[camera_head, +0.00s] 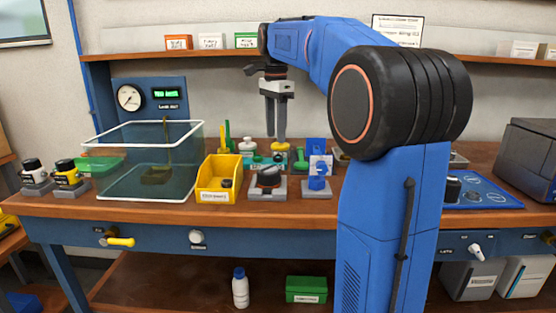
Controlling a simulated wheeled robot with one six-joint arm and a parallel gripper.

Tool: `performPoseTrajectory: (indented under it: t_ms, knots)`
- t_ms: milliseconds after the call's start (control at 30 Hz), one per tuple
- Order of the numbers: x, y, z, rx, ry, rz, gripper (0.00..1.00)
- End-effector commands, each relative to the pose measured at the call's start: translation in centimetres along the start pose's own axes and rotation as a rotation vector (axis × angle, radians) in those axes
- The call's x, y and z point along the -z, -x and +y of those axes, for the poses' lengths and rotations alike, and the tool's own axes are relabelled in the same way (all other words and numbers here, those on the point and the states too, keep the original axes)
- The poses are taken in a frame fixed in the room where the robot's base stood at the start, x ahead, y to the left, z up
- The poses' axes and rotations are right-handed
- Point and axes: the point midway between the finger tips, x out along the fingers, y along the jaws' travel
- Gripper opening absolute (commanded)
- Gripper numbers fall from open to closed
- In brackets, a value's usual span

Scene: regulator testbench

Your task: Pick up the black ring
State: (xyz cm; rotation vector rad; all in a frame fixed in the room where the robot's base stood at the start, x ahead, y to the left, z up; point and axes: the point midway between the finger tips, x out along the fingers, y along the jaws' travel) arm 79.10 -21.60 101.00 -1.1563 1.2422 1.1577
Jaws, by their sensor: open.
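My gripper (275,136) points down above the middle of the bench. Its grey fingers are empty, and the small gap between them is hard to make out from here. I cannot make out a black ring for certain. A small dark piece (226,183) sits in the yellow bin (212,195), too small to tell its shape. A black round part (269,176) sits on a grey block (269,190) right of the bin, below my gripper in the picture. My arm hides part of the bench at the right.
A clear tank (150,185) with a white rim stands left of the yellow bin. A blue regulator (318,181) on a grey base stands right of the black round part. Bottles and green tools crowd behind. The wooden bench (240,212) is bare along its front edge.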

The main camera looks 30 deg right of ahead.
Motion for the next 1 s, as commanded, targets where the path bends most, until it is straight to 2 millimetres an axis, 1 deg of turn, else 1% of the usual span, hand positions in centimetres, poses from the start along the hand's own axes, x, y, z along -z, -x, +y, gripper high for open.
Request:
performPoseTrajectory:
  t_ms: [33, 100, 267, 367, 500, 667, 800, 967, 1000]
  knots:
    - [0.0, -0.6, 0.0, -0.001, 0.000, 0.000, 0.45]
    - [0.0, -1.3, 0.0, 0.000, 0.000, 0.000, 0.45]
    - [0.0, -2.1, 0.0, 0.000, 0.000, 0.000, 0.45]
    - [0.2, -2.9, -0.1, -0.001, 0.000, 0.000, 0.45]
    - [0.5, -4.9, -0.3, -0.001, -0.001, 0.000, 0.45]
    - [0.5, -6.6, -0.3, 0.000, 0.000, 0.000, 0.45]
    - [0.5, -7.1, -0.3, 0.001, 0.000, 0.000, 0.45]
    - [0.5, -7.1, -0.3, 0.001, 0.000, 0.000, 0.45]
    - [0.5, -7.1, -0.3, 0.001, 0.000, 0.000, 0.43]
